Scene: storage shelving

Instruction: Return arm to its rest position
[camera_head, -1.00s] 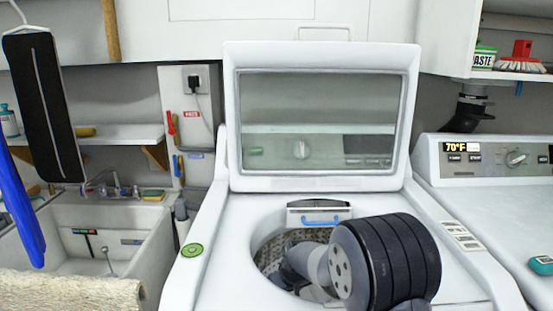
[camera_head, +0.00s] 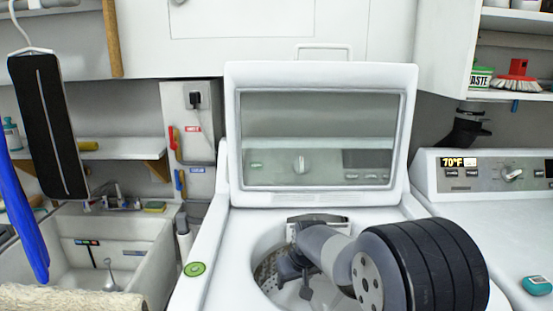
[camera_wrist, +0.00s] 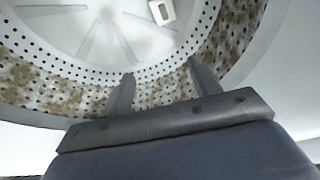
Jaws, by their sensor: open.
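My gripper (camera_wrist: 160,88) is open in the wrist view, its two fingers apart with nothing between them. It points into the washer drum (camera_wrist: 75,75), whose perforated wall carries brown grime. A small pale rectangular item (camera_wrist: 162,11) lies on the drum floor beyond the fingers. In the head view my arm reaches into the opening of the white top-load washer (camera_head: 205,255) from the right. My gripper (camera_head: 305,285) shows there as a dark shape over the drum opening; its fingers are hard to make out. The washer's lid (camera_head: 233,140) stands up, open.
A second machine (camera_head: 500,200) stands at the right, with a teal item (camera_head: 537,285) on top. A utility sink (camera_head: 150,240) is at the left. Cabinets (camera_head: 370,30) line the wall above.

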